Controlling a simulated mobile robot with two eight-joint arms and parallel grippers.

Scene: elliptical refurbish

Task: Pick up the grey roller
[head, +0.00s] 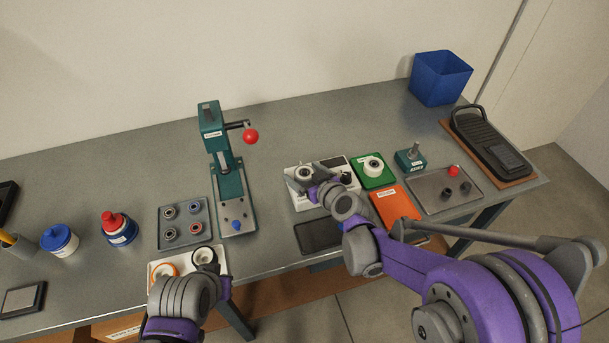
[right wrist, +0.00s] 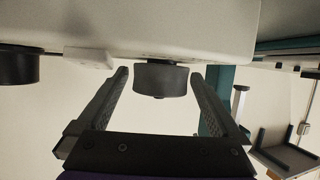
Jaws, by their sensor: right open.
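A dark grey roller (head: 303,174) stands on the white plate (head: 306,200) in the middle of the table. In the right wrist view, where the scene looks inverted, the roller (right wrist: 161,78) is between the two fingers of my right gripper (right wrist: 160,90), with a visible gap on each side. My right gripper (head: 305,183) is open at the roller and is not closed on it. My left arm's hand (head: 203,271) is over the front-left white tray (head: 158,268); its fingers are hidden, so I cannot tell its state.
An orange roller (head: 165,270) and a dark ring (head: 204,256) lie on the front-left tray. A teal press (head: 222,150) stands left of my right gripper. A green mat (head: 361,178), an orange mat (head: 390,202) and a grey tray (head: 433,202) lie to its right.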

